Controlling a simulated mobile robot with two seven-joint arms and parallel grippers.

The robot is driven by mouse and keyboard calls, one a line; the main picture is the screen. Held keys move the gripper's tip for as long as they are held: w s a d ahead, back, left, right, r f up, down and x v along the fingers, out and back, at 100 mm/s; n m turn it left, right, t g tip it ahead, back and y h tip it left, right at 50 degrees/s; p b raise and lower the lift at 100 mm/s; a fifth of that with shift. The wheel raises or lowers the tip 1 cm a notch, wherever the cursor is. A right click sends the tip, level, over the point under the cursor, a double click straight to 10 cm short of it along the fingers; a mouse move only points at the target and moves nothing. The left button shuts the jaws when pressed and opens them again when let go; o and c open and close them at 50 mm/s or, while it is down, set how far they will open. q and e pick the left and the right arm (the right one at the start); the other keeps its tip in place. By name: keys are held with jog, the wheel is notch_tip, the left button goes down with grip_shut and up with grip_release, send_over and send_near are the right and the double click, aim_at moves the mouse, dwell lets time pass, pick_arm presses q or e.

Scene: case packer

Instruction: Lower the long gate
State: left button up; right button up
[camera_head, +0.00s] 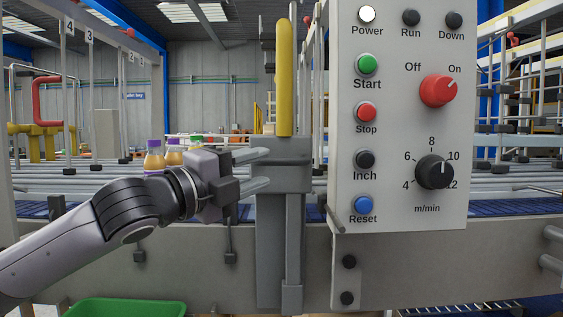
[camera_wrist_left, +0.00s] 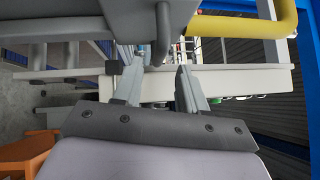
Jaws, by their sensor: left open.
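A long upright yellow bar (camera_head: 285,78) stands on a grey slide block (camera_head: 282,165) at the conveyor's front side, left of the control panel. I cannot tell for certain whether this bar is the long gate or its handle. The yellow bar also shows at the top right of the left wrist view (camera_wrist_left: 242,26). My left gripper (camera_head: 262,169) is open, its two fingers one above the other, just left of the block and below the bar. In the left wrist view the gripper (camera_wrist_left: 157,78) has nothing between its fingertips. My right gripper is out of view.
The control panel (camera_head: 400,200) with buttons and knobs stands close right of the block. Bottles (camera_head: 154,157) stand on the conveyor behind my left arm. A grey side beam (camera_head: 200,260) runs along the front, and a green bin (camera_head: 125,308) is below.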

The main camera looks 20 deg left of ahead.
aim_at(277, 163)
pick_arm(q)
jog(key=p+x, duration=0.1)
jog(key=x, duration=0.5)
jog(key=shift+w+d, duration=0.15)
jog(key=shift+w, duration=0.05)
grip_shut()
